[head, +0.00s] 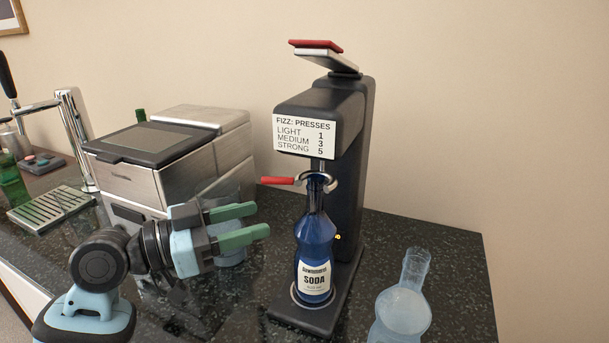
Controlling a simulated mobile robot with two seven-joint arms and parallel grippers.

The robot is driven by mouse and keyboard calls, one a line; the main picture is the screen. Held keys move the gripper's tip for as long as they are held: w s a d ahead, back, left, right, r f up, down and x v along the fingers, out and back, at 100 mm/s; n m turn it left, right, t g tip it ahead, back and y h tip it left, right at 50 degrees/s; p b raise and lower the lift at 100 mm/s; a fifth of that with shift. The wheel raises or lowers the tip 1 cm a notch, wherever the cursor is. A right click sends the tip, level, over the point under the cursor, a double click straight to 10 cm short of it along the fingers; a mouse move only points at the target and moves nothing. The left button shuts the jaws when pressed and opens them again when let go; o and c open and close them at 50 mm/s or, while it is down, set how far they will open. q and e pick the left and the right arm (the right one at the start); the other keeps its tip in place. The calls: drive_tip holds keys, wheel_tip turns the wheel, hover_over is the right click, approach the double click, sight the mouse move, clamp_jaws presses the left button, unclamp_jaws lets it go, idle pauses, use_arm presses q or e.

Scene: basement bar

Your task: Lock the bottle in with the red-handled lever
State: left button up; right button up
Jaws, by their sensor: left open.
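A dark carbonation machine (358,165) with a "FIZZ: PRESSES" sign stands in the middle of the counter. A blue soda bottle (312,243) stands upright on its base, its neck at the ring under the head. The red-handled lever (278,181) sticks out to the left of the bottle's neck. Whether it is locked I cannot tell. My left gripper (256,222), with green fingers, is open and empty. It is left of the bottle, lower than the lever and apart from both. My right gripper is not in view.
A clear bottle (401,306) stands at the front right. A steel machine (165,150) is behind my left gripper. A tap (75,135), drip tray (52,208) and green bottle (12,182) are at the left.

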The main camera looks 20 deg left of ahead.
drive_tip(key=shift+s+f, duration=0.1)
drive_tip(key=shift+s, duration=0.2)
